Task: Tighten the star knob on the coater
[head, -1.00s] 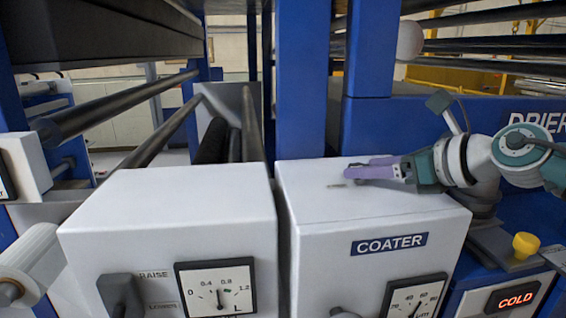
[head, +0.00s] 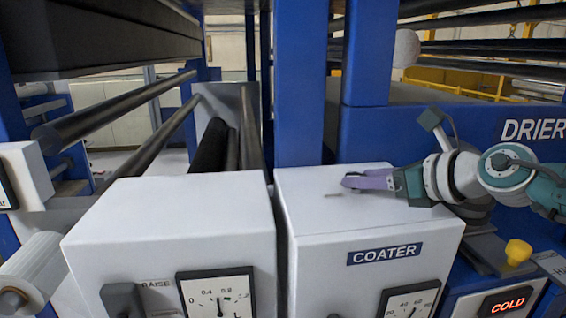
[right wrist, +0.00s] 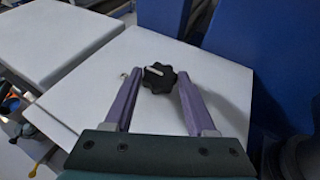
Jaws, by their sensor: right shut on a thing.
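The coater (head: 330,226) is a white box with a blue COATER label in the head view. Its star knob (right wrist: 157,85) is black with a pale line on it and sits on the white top in the right wrist view. My right gripper (head: 352,182) comes in from the right over the coater's top. Its two purple fingers stand on either side of the knob and are shut on it. In the head view the fingers hide the knob. A small grey mark (head: 333,195) is on the top just left of the fingertips. My left gripper is not in view.
A second white box (head: 170,215) with a dial and lever stands left of the coater, across a narrow gap. Blue posts (head: 368,55) rise behind. At right are a yellow knob (head: 518,252) and a COLD display (head: 508,303). Dark rollers (head: 115,108) run at left.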

